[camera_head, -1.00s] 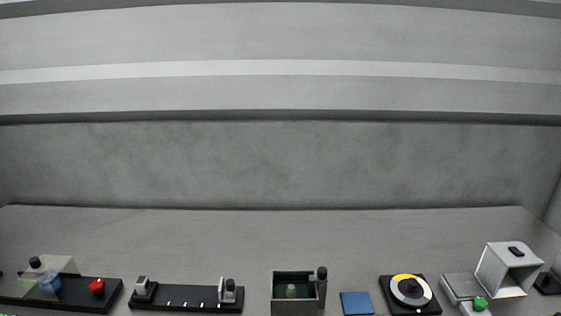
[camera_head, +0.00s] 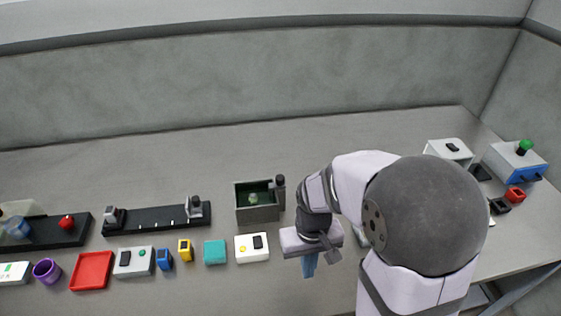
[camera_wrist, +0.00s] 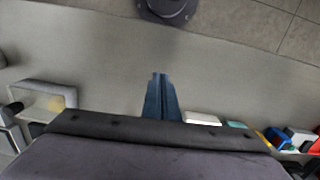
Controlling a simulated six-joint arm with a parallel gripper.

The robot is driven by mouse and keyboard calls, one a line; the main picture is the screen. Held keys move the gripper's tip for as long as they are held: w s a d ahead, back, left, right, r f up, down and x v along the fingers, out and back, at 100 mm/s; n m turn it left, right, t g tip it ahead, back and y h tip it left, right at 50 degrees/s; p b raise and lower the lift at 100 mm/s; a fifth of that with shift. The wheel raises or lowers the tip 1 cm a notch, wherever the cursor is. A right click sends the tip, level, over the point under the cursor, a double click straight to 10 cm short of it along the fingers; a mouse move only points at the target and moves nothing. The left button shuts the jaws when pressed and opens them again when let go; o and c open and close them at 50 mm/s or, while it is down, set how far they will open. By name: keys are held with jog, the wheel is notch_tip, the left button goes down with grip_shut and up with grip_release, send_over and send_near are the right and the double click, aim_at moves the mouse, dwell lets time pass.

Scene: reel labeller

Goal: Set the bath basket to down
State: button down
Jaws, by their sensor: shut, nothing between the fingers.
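The bath is a dark grey open box (camera_head: 257,214) with a dark green inside, near the middle of the table in the head view. A pale green piece (camera_head: 253,198), perhaps the basket or its load, shows inside it. A black-knobbed handle (camera_head: 279,183) stands upright at the bath's right side, with its knob above the rim. My gripper (camera_head: 308,266) is to the right of and nearer than the bath, apart from it, pointing down. Its bluish fingers are shut and empty; they also show in the wrist view (camera_wrist: 158,96). I cannot make out the bath in the wrist view.
A black rail (camera_head: 157,219) with grey end blocks lies left of the bath. A white panel (camera_head: 252,247) and a teal block (camera_head: 215,252) lie in front. A red tray (camera_head: 91,270) is further left. Table behind the bath is clear. My arm hides things on the right.

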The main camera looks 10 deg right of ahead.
jog(key=w+a+r+t+p, duration=0.1)
jog(key=w+r, duration=0.2)
jog(key=w, duration=0.4)
jog(key=w+r+t, duration=0.1)
jog(key=w+r, duration=0.2)
jog(key=w, duration=0.3)
jog(key=w+r+t, duration=0.1)
jog(key=w+r, duration=1)
jog(key=r, duration=0.3)
jog(key=shift+w+a+r+m+t, duration=0.15)
jog(key=shift+a+r+m+t, duration=0.15)
jog(key=shift+a+t, duration=0.1)
jog(key=shift+f, duration=0.1)
jog(key=p, duration=0.5)
send_over(281, 177)
jog(key=s, duration=0.1)
notch_tip(281, 177, down, 12)
jog(key=shift+r, duration=0.25)
jog(key=shift+f, duration=0.9)
